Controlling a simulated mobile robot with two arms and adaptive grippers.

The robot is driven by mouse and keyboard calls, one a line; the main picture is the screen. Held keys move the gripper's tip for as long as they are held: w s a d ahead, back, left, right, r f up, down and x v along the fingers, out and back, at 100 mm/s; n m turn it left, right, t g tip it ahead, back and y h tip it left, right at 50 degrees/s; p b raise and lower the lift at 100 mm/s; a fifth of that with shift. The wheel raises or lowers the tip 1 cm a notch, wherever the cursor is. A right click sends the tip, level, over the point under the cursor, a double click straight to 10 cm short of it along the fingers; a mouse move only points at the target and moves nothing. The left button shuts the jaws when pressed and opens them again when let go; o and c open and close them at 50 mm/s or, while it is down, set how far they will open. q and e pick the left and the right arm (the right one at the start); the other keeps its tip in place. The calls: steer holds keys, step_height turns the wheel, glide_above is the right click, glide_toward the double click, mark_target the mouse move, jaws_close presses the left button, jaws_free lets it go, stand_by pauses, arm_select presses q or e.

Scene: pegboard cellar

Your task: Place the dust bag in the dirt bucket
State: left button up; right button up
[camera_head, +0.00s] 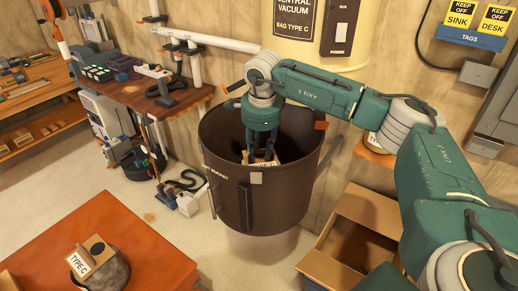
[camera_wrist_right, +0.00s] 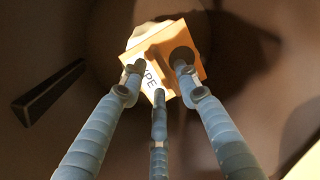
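The dirt bucket (camera_head: 228,190) is a large dark brown open tub in the middle of the head view. My right gripper (camera_head: 258,154) reaches down inside its rim. Its fingers close around the upper part of a dust bag (camera_head: 264,158), which has a tan card collar with "TYPE C" lettering. In the right wrist view, the bag's collar (camera_wrist_right: 160,55) with a dark round opening lies among the three fingertips (camera_wrist_right: 158,78), against the dark bucket interior. Most of the bag's body is hidden, and I cannot tell whether it touches the bucket floor. My left gripper is not in view.
Another grey bag (camera_head: 103,272) with a "TYPE C" card sits on the orange table (camera_head: 140,240) at the lower left. An open cardboard box (camera_head: 370,213) stands right of the bucket. A vacuum canister (camera_head: 312,22) is behind, and a cluttered workbench (camera_head: 130,90) is at the left.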

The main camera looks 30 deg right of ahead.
step_height(320, 180, up, 12)
steer(key=s+b, duration=0.2)
steer(key=shift+a, duration=0.45)
steer(key=shift+c, duration=0.3)
stand_by(0.9)
